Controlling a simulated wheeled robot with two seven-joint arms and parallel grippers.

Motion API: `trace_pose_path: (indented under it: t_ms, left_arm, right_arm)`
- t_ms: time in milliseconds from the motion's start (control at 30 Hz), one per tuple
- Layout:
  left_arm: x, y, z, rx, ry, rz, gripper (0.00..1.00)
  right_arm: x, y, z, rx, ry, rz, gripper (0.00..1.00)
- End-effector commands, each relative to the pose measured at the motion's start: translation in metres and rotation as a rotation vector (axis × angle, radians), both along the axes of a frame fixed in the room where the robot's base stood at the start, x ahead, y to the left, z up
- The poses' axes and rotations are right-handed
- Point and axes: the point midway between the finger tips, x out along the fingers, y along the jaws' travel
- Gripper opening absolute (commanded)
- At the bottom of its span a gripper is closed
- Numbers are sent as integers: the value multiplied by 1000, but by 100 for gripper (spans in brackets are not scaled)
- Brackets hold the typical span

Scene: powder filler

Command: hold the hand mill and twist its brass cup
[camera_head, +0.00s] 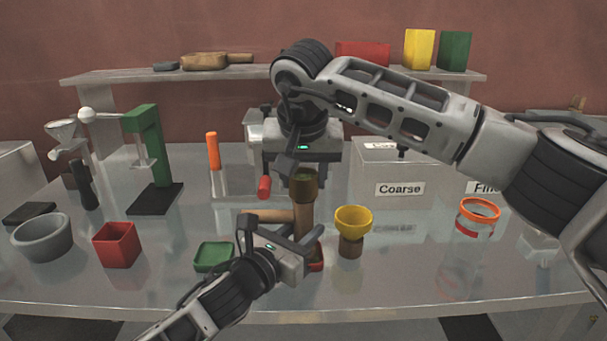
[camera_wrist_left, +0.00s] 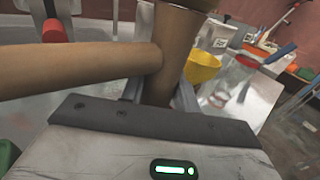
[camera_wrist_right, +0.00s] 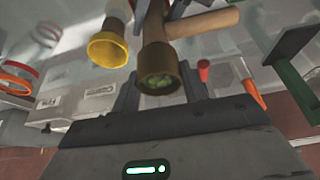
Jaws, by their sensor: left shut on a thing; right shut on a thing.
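The hand mill (camera_head: 304,210) stands upright near the front middle of the table, a brown wooden body with a side handle (camera_wrist_left: 80,68) pointing left. Its brass cup (camera_head: 304,183) is at the top. In the right wrist view the cup (camera_wrist_right: 159,84) is open toward the camera and shows green bits inside. My left gripper (camera_head: 308,243) is shut on the mill's body, low down, below the handle. My right gripper (camera_head: 301,172) comes from above and is shut on the brass cup. Its fingers are on either side of the cup.
A yellow funnel-like cup (camera_head: 353,222) stands just right of the mill. An orange-rimmed jar (camera_head: 478,212) is further right. A green tray (camera_head: 213,257), red box (camera_head: 116,244) and grey bowl (camera_head: 41,238) are left. A green stand (camera_head: 150,150) and a "Coarse" box (camera_head: 399,172) are behind.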

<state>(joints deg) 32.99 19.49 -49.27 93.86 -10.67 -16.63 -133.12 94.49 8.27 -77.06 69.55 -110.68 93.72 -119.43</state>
Motion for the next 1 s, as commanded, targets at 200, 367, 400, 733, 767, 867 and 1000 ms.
trace_pose_path:
  t_ms: [200, 367, 400, 733, 767, 867, 1000]
  left_arm:
    - [0, 0, -1, 2, 2, 1, 0]
    - [0, 1, -1, 2, 2, 2, 0]
    - [0, 1, -1, 2, 2, 2, 0]
    - [0, 1, -1, 2, 2, 2, 0]
    - [0, 1, -1, 2, 2, 2, 0]
    - [0, 1, -1, 2, 2, 2, 0]
    - [0, 1, -1, 2, 2, 2, 0]
  right_arm:
    - [0, 1, 1, -3, -1, -206, 21]
    - [0, 1, 1, -2, -1, -358, 21]
    - [0, 1, 1, -3, -1, -396, 21]
    - [0, 1, 1, -1, -3, -711, 21]
    - [0, 1, 1, -1, -3, -741, 21]
    - [0, 1, 0, -1, -2, -833, 21]
    - [0, 1, 0, -1, -1, -953, 21]
